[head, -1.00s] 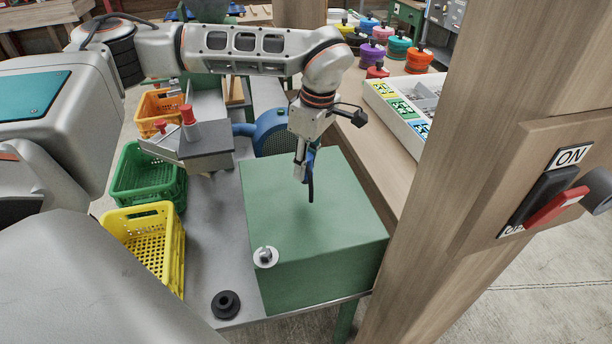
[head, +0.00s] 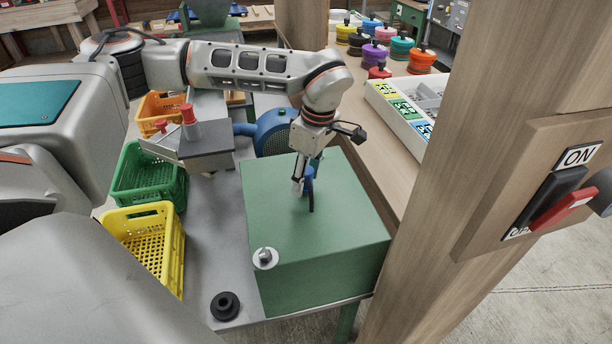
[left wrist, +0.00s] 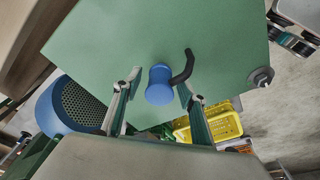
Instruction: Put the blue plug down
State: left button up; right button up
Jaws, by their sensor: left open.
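The blue plug (left wrist: 159,86) shows in the left wrist view between the two fingers of my left gripper (left wrist: 160,94), against the green top of the box (left wrist: 110,35). Gaps show beside the plug, and the fingers are spread. In the head view my left gripper (head: 303,186) points down over the green box (head: 275,205), and part of the blue plug (head: 309,178) shows behind a finger. A black curved piece (head: 311,200) is close beside it; I cannot tell what it belongs to. Whether the plug's base touches the box top is hard to see. My right gripper is not in view.
A pale round knob (head: 265,258) is at the box's near left corner. A black ring-shaped part (head: 225,305) lies on the grey bench. Yellow (head: 170,255), green (head: 150,185) and orange (head: 150,105) crates stand left. A wooden post (head: 430,200) with a switch rises on the right.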

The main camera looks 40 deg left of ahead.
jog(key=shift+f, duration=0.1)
pick_arm(q)
jog(key=r, duration=0.2)
jog(key=r+p, duration=0.1)
jog(key=r, duration=0.2)
jog(key=d+r, duration=0.1)
jog(key=r, duration=0.1)
jog(key=shift+r+p, duration=0.3)
jog(key=r, duration=0.3)
jog(key=shift+d+r+p, duration=0.3)
jog(key=shift+p, duration=0.05)
jog(key=shift+r, duration=0.45)
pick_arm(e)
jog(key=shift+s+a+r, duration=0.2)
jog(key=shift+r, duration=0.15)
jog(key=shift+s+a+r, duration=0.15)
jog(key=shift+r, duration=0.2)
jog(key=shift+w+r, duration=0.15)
